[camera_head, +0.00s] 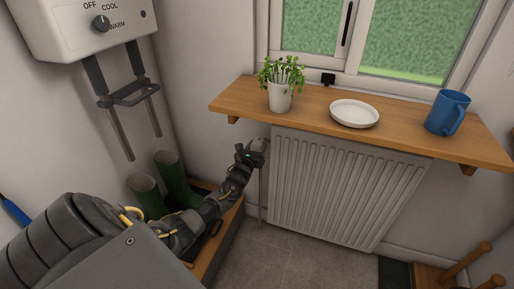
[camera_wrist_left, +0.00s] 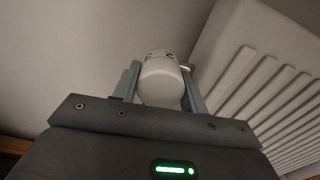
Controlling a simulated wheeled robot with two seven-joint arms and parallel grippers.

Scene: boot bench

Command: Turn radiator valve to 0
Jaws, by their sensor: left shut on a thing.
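The radiator valve is a white rounded knob (camera_wrist_left: 162,82) at the radiator's upper left corner; it also shows small in the head view (camera_head: 259,145). Dark marks show on its far end in the left wrist view, but I cannot read them surely. My left gripper (camera_wrist_left: 160,85) has one finger on each side of the knob and is shut on it. In the head view my left gripper (camera_head: 250,155) reaches the knob from below left. The white ribbed radiator (camera_head: 340,190) hangs under the shelf. My right gripper is not in view.
A wooden shelf (camera_head: 395,138) above the radiator bears a potted plant (camera_head: 280,97), a white plate (camera_head: 354,113) and a blue mug (camera_head: 446,112). Green boots (camera_head: 176,180) stand in a wooden tray near my left arm. A heater box (camera_head: 80,25) hangs upper left.

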